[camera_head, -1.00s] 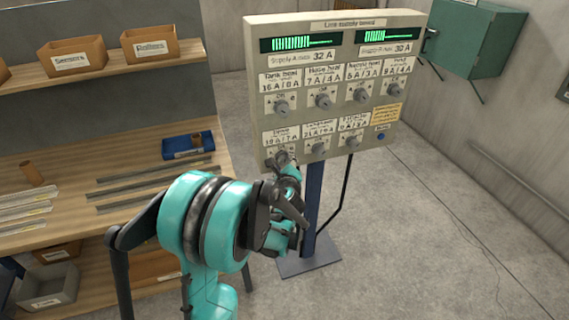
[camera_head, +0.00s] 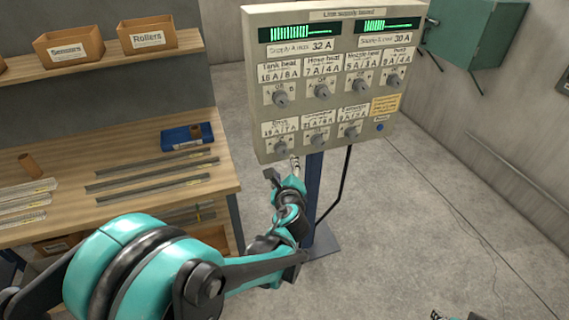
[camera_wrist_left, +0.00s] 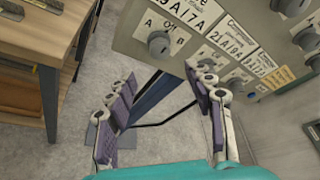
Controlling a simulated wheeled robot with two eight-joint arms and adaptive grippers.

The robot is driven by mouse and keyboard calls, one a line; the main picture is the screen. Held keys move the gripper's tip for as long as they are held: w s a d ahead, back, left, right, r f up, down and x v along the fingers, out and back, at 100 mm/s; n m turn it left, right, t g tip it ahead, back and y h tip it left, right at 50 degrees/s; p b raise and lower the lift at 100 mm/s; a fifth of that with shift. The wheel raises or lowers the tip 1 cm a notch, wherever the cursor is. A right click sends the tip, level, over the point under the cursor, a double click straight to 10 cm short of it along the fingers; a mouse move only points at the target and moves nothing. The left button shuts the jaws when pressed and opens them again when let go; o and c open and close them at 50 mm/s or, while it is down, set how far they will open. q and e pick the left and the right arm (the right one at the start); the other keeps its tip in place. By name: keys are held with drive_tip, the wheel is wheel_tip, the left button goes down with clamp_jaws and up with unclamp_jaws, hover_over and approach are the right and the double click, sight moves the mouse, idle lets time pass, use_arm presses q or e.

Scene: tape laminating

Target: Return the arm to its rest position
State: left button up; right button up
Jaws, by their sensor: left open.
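My left gripper (camera_head: 283,178) hangs just below the lower left corner of the supply panel (camera_head: 258,95), in front of its blue post. In the left wrist view the gripper (camera_wrist_left: 163,103) has its two fingers spread wide, with nothing between them. The lower-row left knob (camera_head: 280,144) is clear of the fingers; it also shows ahead of them in the wrist view (camera_wrist_left: 159,43). My left arm's teal links fill the lower left of the head view. A small dark part at the bottom right edge may be my right gripper, but too little shows.
A wooden workbench (camera_head: 120,135) with metal strips and a blue tray (camera_head: 187,138) stands at the left. Boxes labelled Sensors (camera_head: 68,49) and Rollers (camera_head: 147,36) sit on the shelf. A green cabinet (camera_head: 475,32) hangs at the back right. Open floor lies right of the post.

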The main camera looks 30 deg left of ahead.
use_arm(q)
drive_tip(key=shift+s+d+r, duration=0.1)
drive_tip(key=shift+s+d, duration=0.1)
drive_tip(key=shift+s, duration=0.05)
idle(0.4)
drive_tip(key=s+d+f+n+g+h, duration=0.2)
drive_tip(key=s+d+n+h, duration=0.2)
drive_tip(key=s+d+n, duration=0.3)
drive_tip(key=s+d+f+n+g+h, duration=0.2)
drive_tip(key=s+d+n, duration=0.5)
drive_tip(key=s+n, duration=0.4)
drive_tip(key=shift+s+d+n+g+h, duration=0.15)
drive_tip(key=shift+d+n+g+h, duration=0.2)
drive_tip(key=shift+n+g+h, duration=0.45)
